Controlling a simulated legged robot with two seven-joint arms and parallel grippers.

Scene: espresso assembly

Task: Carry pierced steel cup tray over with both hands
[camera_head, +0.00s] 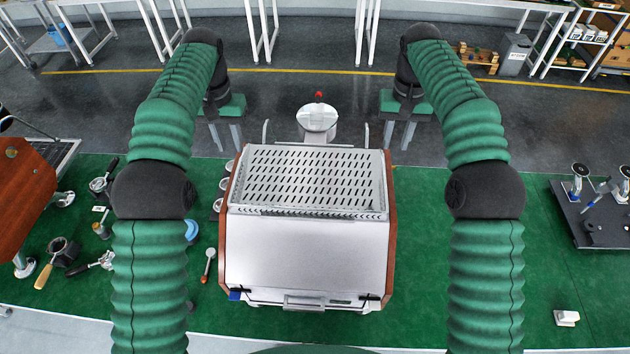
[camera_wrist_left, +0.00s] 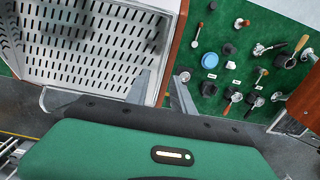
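The pierced steel cup tray (camera_head: 312,180) lies flat on top of the espresso machine (camera_head: 306,250), its slotted floor and low rim showing. It also fills the upper left of the left wrist view (camera_wrist_left: 75,45). My left gripper (camera_head: 226,137) is beyond the machine's far left corner, its two fingers apart with nothing between them. In the left wrist view those fingers (camera_wrist_left: 162,98) stand apart near the tray's corner and the wooden side panel. My right gripper (camera_head: 399,135) is beyond the far right corner, fingers apart and empty. Neither gripper visibly touches the tray.
A round steel container with a red knob (camera_head: 317,121) stands behind the tray. Portafilters and small tools (camera_head: 75,255) lie on the green mat (camera_head: 440,280) at left. A dark tool board (camera_head: 595,215) is at right. The mat right of the machine is mostly clear.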

